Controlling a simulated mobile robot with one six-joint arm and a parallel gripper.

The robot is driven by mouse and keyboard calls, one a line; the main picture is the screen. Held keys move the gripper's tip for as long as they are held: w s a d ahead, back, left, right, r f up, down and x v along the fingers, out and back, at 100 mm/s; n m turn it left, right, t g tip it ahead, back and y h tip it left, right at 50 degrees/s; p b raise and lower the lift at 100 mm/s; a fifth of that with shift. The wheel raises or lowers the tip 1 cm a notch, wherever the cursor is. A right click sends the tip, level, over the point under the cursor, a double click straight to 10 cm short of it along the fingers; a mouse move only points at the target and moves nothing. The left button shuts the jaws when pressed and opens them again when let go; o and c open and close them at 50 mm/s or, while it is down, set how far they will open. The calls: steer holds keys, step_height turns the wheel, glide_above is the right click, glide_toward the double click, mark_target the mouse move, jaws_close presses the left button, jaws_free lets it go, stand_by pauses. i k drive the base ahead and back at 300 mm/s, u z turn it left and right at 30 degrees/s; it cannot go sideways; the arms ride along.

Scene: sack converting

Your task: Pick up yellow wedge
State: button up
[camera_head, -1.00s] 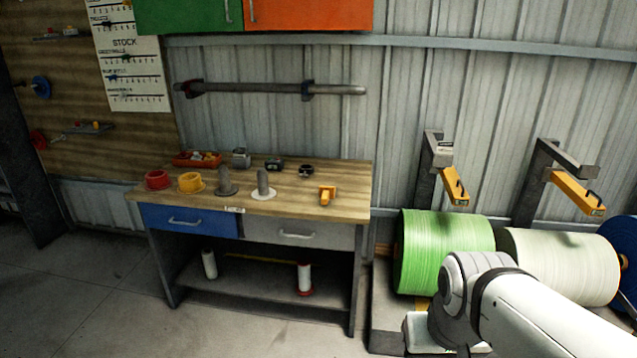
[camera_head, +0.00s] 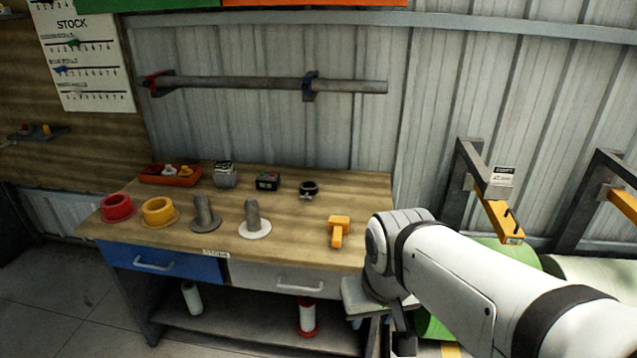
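A small yellow block (camera_head: 339,229), probably the yellow wedge, lies on the wooden workbench top (camera_head: 290,215) near its right front edge. It has a wide top part and a narrower part toward the front. My arm reaches in from the right, and its elbow-like joint is just right of the yellow block, apart from it. At the bottom, below that joint, a dark part that may be my gripper (camera_head: 404,335) shows. Its fingers cannot be made out, and nothing is seen held.
On the bench stand a red ring (camera_head: 117,207), a yellow ring (camera_head: 159,211), two grey posts on discs (camera_head: 204,212) (camera_head: 252,217), a red tray (camera_head: 170,175) and small devices at the back. Yellow-armed roll stands (camera_head: 502,222) and a green roll (camera_head: 432,325) are at right.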

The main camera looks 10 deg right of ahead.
mark_target(337, 226)
steer(key=z, duration=0.3)
steer(key=i, duration=0.75)
steer(key=z, duration=0.65)
steer(key=k, duration=0.9)
steer(key=z, duration=0.2)
steer(key=i, duration=0.9)
steer(key=u, duration=0.1)
